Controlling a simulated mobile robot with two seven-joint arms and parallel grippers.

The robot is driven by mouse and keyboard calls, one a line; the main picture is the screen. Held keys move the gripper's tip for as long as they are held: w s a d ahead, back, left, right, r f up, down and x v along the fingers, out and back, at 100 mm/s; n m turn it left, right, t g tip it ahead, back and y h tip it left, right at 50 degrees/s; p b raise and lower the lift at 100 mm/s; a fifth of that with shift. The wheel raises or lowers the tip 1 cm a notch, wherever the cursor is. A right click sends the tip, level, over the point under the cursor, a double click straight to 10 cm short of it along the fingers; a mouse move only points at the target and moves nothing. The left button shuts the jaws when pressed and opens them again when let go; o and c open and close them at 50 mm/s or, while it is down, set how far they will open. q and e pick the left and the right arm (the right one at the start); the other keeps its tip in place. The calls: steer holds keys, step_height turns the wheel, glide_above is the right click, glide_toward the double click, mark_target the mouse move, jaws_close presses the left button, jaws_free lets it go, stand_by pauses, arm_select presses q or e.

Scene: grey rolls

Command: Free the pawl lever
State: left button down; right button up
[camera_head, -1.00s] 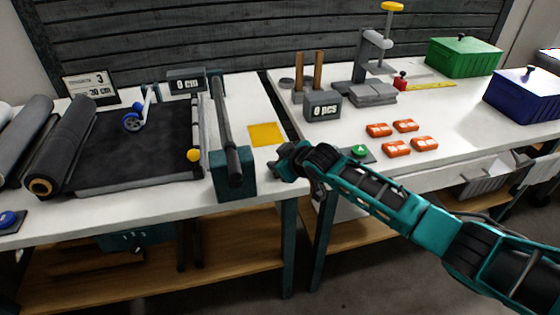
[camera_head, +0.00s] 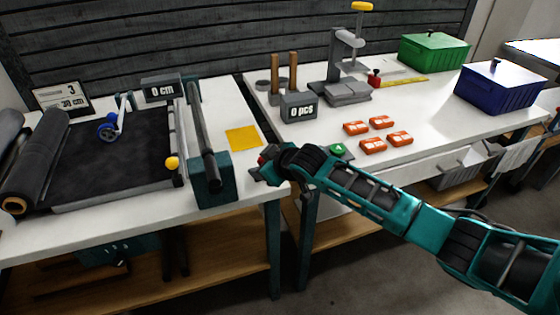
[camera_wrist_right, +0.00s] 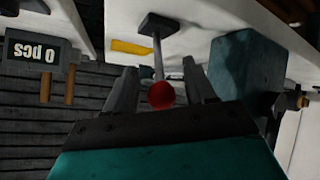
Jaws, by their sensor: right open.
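A slim lever with a red ball knob (camera_wrist_right: 161,95) stands out from a small dark plate (camera_wrist_right: 157,24) in the right wrist view; it appears to be the pawl lever. The knob lies between the two fingers of my right gripper (camera_wrist_right: 160,88), which are apart; contact cannot be told. In the head view my right gripper (camera_head: 270,172) is at the left table's front right corner, beside the teal block (camera_head: 213,184) of the long dark bar (camera_head: 203,135). A small red spot shows at its tip there. My left gripper is not in view.
The teal block (camera_wrist_right: 245,70) stands close beside the fingers. A dark mat (camera_head: 110,155) with a blue wheel (camera_head: 107,131) and grey rolls (camera_head: 38,160) lie left. Several orange pieces (camera_head: 372,146), a press (camera_head: 345,70) and green (camera_head: 433,50) and blue (camera_head: 500,88) boxes occupy the right table.

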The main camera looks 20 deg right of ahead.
steer(key=p+v, duration=0.1)
steer(key=v, duration=0.9)
steer(key=s+a+f+m+y, duration=0.1)
steer(key=s+a+f+m, duration=0.2)
steer(key=s+f, duration=0.7)
steer(key=s+d+f+m+h, duration=0.1)
steer(key=s+d+f, duration=0.1)
steer(key=s, duration=0.4)
steer(key=s+d+f+m+h, duration=0.1)
steer(key=s+f, duration=0.3)
steer(key=s, duration=0.2)
steer(key=shift+d+t+h, duration=0.3)
steer(key=shift+d, duration=0.1)
